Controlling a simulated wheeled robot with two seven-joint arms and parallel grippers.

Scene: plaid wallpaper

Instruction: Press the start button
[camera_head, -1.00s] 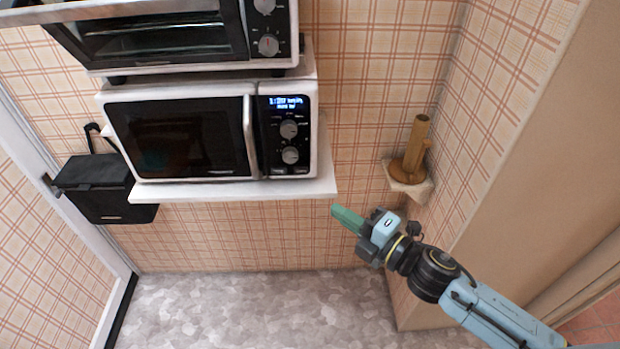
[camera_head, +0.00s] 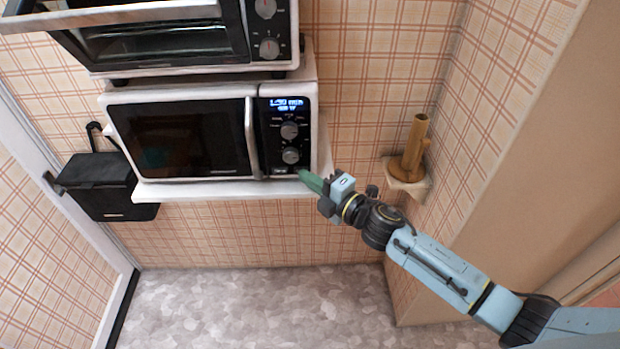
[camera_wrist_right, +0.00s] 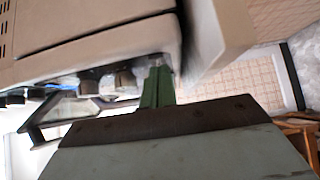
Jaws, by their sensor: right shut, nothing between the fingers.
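The white microwave (camera_head: 311,125) stands on a shelf, with its black door (camera_head: 180,140) shut. Its control panel (camera_head: 263,135) has a lit display and two round knobs (camera_head: 289,131). Small buttons sit at the panel's lower edge (camera_head: 280,170). My right gripper (camera_head: 301,176) is shut and empty, with its green fingertips just right of and slightly below those buttons. In the right wrist view the green fingers (camera_wrist_right: 158,84) point at the panel's end, beside the knobs (camera_wrist_right: 124,79). Whether they touch cannot be told. My left gripper is not in view.
A toaster oven (camera_head: 160,40) stands above the microwave. The white shelf (camera_head: 225,190) juts out under it. A black bin (camera_head: 97,186) hangs at the left. A wooden holder (camera_head: 414,150) sits on a small corner shelf (camera_head: 409,188). The floor below is clear.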

